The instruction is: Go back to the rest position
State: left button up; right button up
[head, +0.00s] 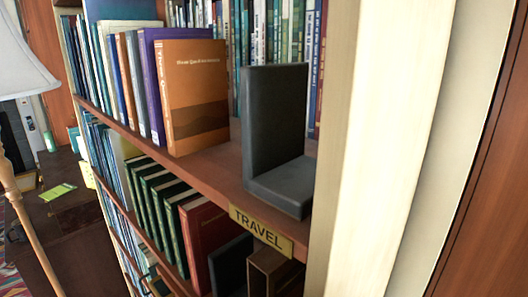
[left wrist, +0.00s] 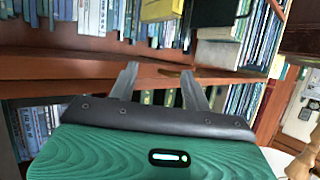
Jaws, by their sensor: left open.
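My left gripper (left wrist: 158,70) shows in the left wrist view with its two grey fingers apart and nothing visible between them. Its fingertips point toward the front edge of a wooden shelf; the gap to it is hard to judge. The gripper does not show in the head view. A dark grey L-shaped bookend (head: 275,135) stands upright on the shelf (head: 217,160) in the head view, apart from the orange book (head: 192,97) to its left. My right gripper is in neither view.
A TRAVEL label (head: 262,231) is on the shelf's front edge. Green and red books (head: 203,235) fill part of the shelf below. A cream bookcase side panel (head: 385,150) stands at right. A lamp (head: 20,65) stands at far left, with floor visible beyond it.

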pick_arm(q)
jog(key=s+f+g+y, duration=0.3)
jog(key=s+f+g, duration=0.7)
jog(key=s+f, duration=0.8)
notch_tip(320, 180, down, 30)
jog(key=s+g, duration=0.1)
jog(key=s, duration=0.1)
jog(key=s+a+f, duration=0.1)
jog(key=s+f, duration=0.8)
jog(key=s+a+f+g, duration=0.1)
jog(key=s+a+f, duration=0.1)
jog(key=s+f, duration=0.7)
jog(key=shift+a+f, duration=0.25)
jog(key=shift+s, duration=0.1)
